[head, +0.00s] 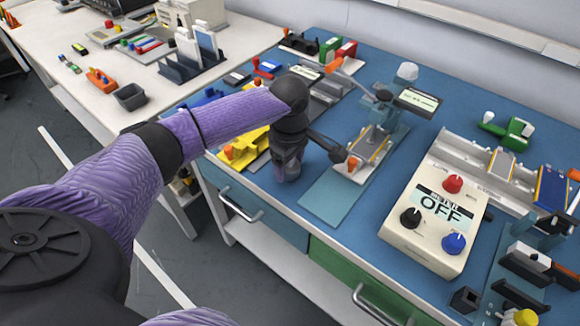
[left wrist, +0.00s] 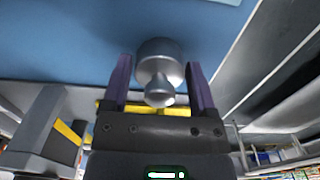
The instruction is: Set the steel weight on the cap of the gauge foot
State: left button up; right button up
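The steel weight (left wrist: 160,60) is a shiny grey cylinder with a round knob, standing between my fingers in the left wrist view. My left gripper (left wrist: 160,70) has purple fingers on both sides of it, with narrow gaps that seem to separate them from the metal. In the head view my left gripper (head: 287,172) points down at the blue table top, and it mostly hides the weight. The gauge (head: 417,100), with a small display, stands to its right; a dark disc (head: 383,95) beside the display may be the cap. My right gripper is not in view.
A white meter box (head: 437,215) reading OFF stands at the right. Yellow trays (head: 243,148) lie to the left. A dark lever (head: 328,146) stands close beside the gripper.

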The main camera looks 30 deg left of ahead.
pick_arm(q)
grip_shut()
